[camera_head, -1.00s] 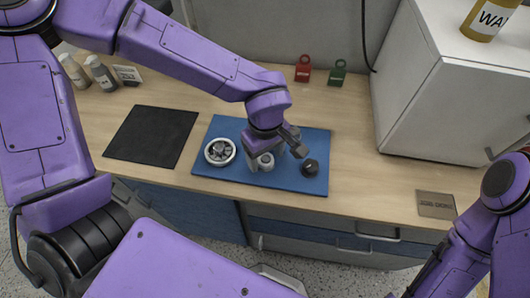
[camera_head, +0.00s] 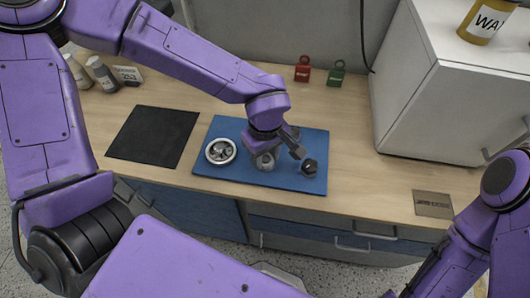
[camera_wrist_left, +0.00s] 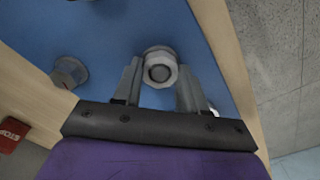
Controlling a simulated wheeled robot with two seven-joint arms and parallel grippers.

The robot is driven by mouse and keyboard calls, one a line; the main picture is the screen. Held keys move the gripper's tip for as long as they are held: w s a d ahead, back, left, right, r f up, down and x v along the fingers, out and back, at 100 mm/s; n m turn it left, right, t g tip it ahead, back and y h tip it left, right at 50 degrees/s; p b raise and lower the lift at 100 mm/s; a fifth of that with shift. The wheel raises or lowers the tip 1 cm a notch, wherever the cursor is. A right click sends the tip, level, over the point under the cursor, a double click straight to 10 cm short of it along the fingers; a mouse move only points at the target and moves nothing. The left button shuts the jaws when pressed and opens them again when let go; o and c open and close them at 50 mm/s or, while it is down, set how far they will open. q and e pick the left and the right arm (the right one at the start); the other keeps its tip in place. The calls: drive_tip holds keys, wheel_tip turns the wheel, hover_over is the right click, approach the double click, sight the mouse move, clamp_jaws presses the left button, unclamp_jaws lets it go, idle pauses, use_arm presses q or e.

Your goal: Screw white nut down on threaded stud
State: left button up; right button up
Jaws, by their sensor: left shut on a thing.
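The white nut (camera_wrist_left: 159,68) is between the two fingers of my left gripper (camera_wrist_left: 159,84), which is shut on it. A round grey centre shows in the nut's opening; I cannot tell how far the threaded stud reaches into it. In the head view the nut (camera_head: 264,163) shows just below my left gripper (camera_head: 262,153), over the middle of the blue mat (camera_head: 225,125). The wrist and fingers hide part of it. My right gripper is out of view; only its arm shows at the lower right.
On the mat, a silver wheel-like part (camera_head: 220,151) lies left of the nut and a dark knob (camera_head: 309,168) right of it. A black pad (camera_head: 152,135) lies further left. A white cabinet (camera_head: 440,100) stands right.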

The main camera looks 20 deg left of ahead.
use_arm(q)
drive_tip(key=shift+r+m+p, duration=0.15)
drive_tip(key=shift+m+p, duration=2.95)
drive_tip(key=shift+p, duration=1.75)
drive_tip(key=shift+m+p, duration=0.6)
drive_tip(key=shift+m, duration=0.7)
drive_tip(key=m, duration=0.4)
drive_tip(key=o, duration=1.2)
drive_tip(key=shift+c, duration=0.7)
